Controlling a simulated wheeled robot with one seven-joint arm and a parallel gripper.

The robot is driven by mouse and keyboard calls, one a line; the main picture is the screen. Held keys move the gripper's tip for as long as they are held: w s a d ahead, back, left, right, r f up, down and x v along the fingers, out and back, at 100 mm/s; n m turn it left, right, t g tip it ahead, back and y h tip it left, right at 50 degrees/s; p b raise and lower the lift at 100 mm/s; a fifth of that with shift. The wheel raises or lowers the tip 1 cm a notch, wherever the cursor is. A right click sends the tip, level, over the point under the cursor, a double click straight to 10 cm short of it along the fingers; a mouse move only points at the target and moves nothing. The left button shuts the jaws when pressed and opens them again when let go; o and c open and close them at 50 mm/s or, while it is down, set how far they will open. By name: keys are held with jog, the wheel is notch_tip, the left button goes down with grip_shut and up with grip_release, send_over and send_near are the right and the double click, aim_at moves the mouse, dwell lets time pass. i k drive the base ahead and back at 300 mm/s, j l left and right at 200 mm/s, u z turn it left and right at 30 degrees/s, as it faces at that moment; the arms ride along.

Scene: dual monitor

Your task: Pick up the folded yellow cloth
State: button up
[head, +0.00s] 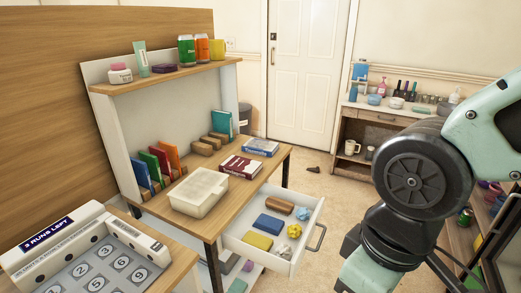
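The folded yellow cloth (257,241) lies flat in the pulled-out white drawer (265,257) under the wooden desk, near the drawer's front left. A folded blue cloth (269,224) lies just behind it. A brown block-shaped item (280,205) lies further back. A crumpled yellow piece (294,230), a crumpled blue piece (303,213) and a pale crumpled piece (284,251) lie along the drawer's right side. My gripper is not in view; only my arm's links show at the right, apart from the drawer.
The drawer handle (317,238) sticks out to the right. Carpet is clear toward the white door (306,70), except one small dark item (314,169).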

aim_at(258, 240)
jog(key=i+j+u, duration=0.15)
jog(key=u, duration=0.25)
jog(key=i+j+u, duration=0.15)
jog(key=u, duration=0.3)
jog(key=i+u, duration=0.4)
jog(key=k+j, duration=0.05)
jog(key=k, duration=0.05)
